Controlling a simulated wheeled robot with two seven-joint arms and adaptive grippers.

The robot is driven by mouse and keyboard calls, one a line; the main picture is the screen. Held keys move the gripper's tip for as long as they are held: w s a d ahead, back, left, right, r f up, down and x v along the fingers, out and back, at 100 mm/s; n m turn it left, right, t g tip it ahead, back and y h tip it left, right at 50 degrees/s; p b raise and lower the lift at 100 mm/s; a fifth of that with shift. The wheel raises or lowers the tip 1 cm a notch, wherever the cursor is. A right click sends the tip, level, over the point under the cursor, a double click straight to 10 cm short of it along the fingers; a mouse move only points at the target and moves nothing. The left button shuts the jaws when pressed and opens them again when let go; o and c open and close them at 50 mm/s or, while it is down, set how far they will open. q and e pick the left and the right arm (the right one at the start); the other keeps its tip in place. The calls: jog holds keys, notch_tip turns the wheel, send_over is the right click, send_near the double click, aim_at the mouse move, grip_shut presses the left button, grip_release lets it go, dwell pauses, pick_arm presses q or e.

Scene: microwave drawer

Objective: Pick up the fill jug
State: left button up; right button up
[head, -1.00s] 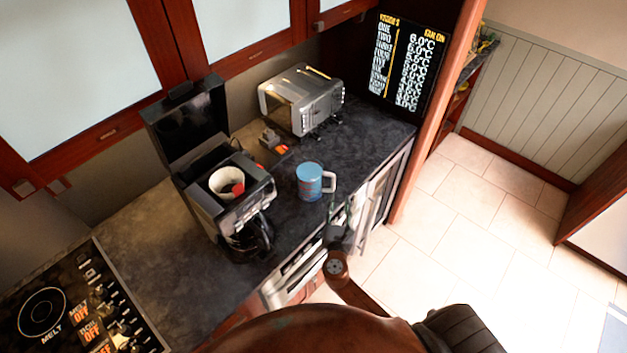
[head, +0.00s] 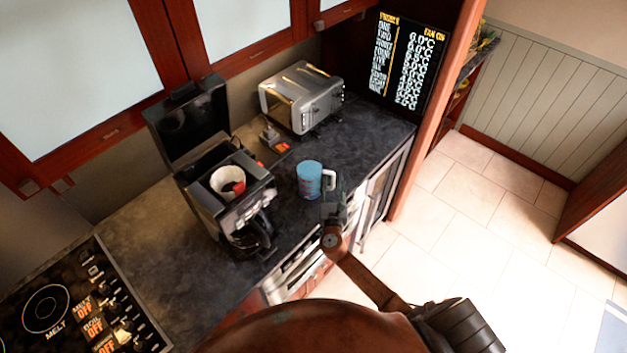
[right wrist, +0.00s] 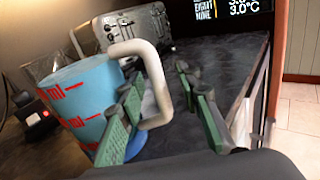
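The fill jug (head: 309,178) is blue with red markings and a white handle, and it stands upright on the dark counter. It fills the left side of the right wrist view (right wrist: 82,100). My right gripper (head: 332,200) is at the jug's handle side. In the right wrist view my right gripper (right wrist: 160,76) is open, its green-padded fingers to either side of the white handle (right wrist: 152,75). The left finger is between the handle and the jug body; I cannot tell whether it touches either. My left gripper is not in view.
A coffee maker (head: 205,205) with its lid up, a red-and-white cup in its top and a glass pot stands left of the jug. A silver toaster (head: 302,97) stands behind. A stove top (head: 75,305) is at lower left. A dark temperature board (head: 405,62) stands at the back.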

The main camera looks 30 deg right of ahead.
jog(key=shift+c, duration=0.4)
grip_shut()
dwell(0.4)
jog(key=shift+r, duration=0.15)
